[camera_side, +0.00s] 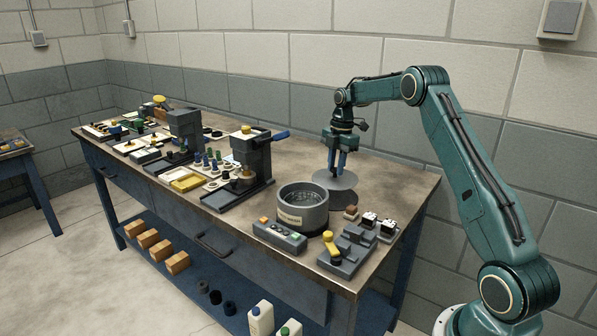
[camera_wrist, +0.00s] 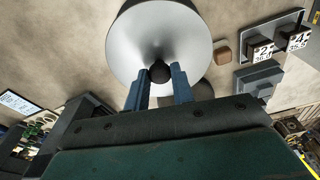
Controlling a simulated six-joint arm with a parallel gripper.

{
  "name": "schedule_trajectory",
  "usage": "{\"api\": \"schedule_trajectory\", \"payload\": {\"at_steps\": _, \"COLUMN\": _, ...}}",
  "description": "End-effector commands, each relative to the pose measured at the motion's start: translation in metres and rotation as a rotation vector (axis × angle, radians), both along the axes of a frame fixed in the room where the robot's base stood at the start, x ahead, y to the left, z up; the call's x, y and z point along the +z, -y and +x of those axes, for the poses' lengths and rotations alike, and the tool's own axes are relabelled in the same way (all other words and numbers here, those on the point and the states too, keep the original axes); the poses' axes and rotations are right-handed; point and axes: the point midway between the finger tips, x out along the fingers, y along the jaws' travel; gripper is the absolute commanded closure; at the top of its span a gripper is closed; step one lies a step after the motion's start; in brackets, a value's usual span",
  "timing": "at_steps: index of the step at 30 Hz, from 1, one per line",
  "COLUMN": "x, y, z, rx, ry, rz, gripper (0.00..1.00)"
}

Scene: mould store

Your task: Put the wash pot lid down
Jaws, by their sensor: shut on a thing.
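The wash pot lid is a round grey disc with a dark knob; it shows in the side view (camera_side: 347,181) and, pale and shiny, in the wrist view (camera_wrist: 193,45). My gripper (camera_side: 335,171) is shut on the knob, with its blue fingers on either side; the fingers also show in the wrist view (camera_wrist: 159,75). The lid is behind and to the right of the wash pot (camera_side: 317,217), a round grey open pot with a pale label. I cannot tell whether the lid touches the bench or hangs just above it.
A control box (camera_side: 279,236) stands in front of the pot. A grey fixture with a yellow knob (camera_side: 331,247) and small numbered blocks (camera_wrist: 265,50) are to the right. A dark press (camera_side: 252,160) stands left. The bench top (camera_side: 395,178) is bare right of the lid.

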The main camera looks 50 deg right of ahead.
Motion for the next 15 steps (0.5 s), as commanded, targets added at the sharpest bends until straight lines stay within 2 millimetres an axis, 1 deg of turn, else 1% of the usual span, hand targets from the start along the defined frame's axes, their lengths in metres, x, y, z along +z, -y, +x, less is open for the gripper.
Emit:
{"api": "schedule_trajectory", "payload": {"at_steps": 8, "x": -0.006, "y": 0.000, "z": 0.000, "rx": 0.001, "ry": 0.000, "rz": 0.000, "gripper": 1.00}}
{"api": "schedule_trajectory", "payload": {"at_steps": 11, "x": -0.015, "y": -0.001, "z": 0.000, "rx": 0.000, "ry": -0.002, "rz": 0.001, "gripper": 1.00}}
{"api": "schedule_trajectory", "payload": {"at_steps": 15, "x": -0.034, "y": -0.001, "z": 0.000, "rx": 0.000, "ry": -0.003, "rz": 0.002, "gripper": 1.00}}
